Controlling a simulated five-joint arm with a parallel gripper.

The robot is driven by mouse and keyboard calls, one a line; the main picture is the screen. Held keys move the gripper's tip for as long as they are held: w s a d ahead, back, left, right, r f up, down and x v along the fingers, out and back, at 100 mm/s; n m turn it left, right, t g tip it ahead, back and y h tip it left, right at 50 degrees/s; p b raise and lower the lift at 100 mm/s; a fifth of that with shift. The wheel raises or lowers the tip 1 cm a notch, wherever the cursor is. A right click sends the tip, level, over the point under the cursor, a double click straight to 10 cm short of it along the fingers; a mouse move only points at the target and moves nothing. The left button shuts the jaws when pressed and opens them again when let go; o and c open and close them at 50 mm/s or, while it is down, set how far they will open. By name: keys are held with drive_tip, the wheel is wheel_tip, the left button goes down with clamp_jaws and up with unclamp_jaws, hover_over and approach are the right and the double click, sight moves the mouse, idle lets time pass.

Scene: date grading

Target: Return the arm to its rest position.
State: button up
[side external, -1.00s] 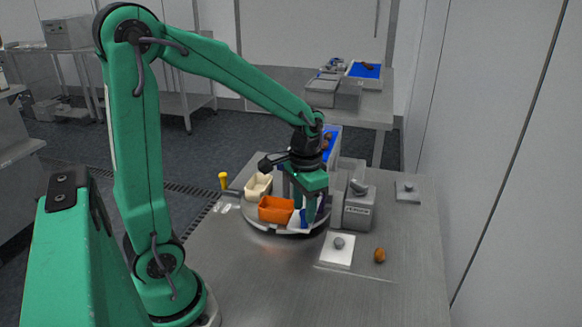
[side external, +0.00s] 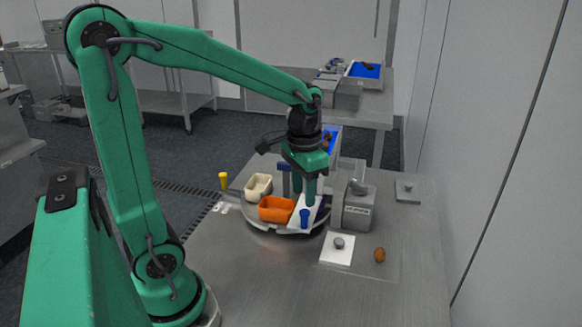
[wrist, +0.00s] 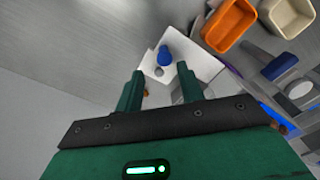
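My green gripper (side external: 304,192) hangs above the round turntable (side external: 258,224), near its right side; its fingers point down. In the wrist view my gripper (wrist: 160,72) has its two fingers clearly apart with nothing held between them. A small blue object (side external: 304,218) stands on a white surface just below the fingers; it also shows beyond the fingertips in the wrist view (wrist: 165,57). My arm is bent and reaches out over the table. No marker of a rest position shows.
An orange bin (side external: 275,210) and a cream bin (side external: 257,188) sit on the turntable. A grey machine (side external: 358,210) stands close to the right of my gripper. A white plate (side external: 336,257) with a grey knob and a brown date (side external: 379,255) lie nearer. The front of the table is clear.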

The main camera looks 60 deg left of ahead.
drive_tip(key=s+d+r+t, duration=0.4)
drive_tip(key=s+r+t, duration=0.1)
drive_tip(key=s, duration=0.4)
drive_tip(key=shift+r, duration=0.55)
idle(2.5)
